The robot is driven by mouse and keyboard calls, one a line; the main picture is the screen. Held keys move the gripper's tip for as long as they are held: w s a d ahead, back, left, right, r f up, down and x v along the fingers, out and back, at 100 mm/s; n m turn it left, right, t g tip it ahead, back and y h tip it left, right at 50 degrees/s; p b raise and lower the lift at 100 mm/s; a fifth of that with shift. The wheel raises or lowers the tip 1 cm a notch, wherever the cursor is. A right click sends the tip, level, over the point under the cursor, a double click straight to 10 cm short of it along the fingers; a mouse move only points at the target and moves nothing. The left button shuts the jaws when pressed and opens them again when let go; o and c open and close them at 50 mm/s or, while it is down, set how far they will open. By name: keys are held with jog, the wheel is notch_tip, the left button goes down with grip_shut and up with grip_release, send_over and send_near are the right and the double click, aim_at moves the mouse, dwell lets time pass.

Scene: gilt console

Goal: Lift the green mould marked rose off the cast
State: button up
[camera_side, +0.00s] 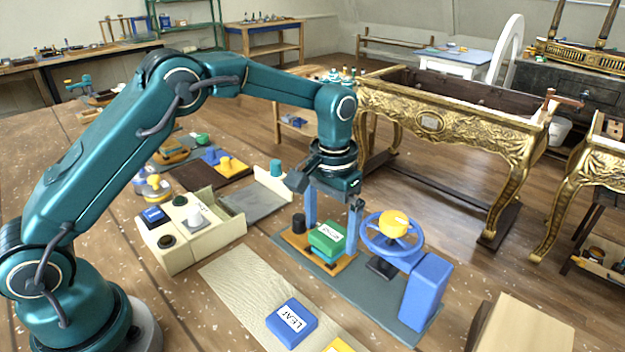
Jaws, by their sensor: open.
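The green mould (322,243) with a white label sits on an orange-tan board on the grey mat; its lettering is too small to read surely. The cast beneath it cannot be made out. My gripper (331,232) points down over the mould, its two blue fingers apart. One finger is at the mould's far left side and the other at its right; whether they touch it I cannot tell. A blue mould (291,322) marked LEAF lies on a cream strip in front.
A blue handwheel (391,237) with a yellow hub and a blue block (426,291) stand right of the mould. A dark knob (298,223) stands close at its left. A cream box (190,236) is further left. A yellow piece (340,345) is at the bottom edge.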

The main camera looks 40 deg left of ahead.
jog(key=c, duration=1.4)
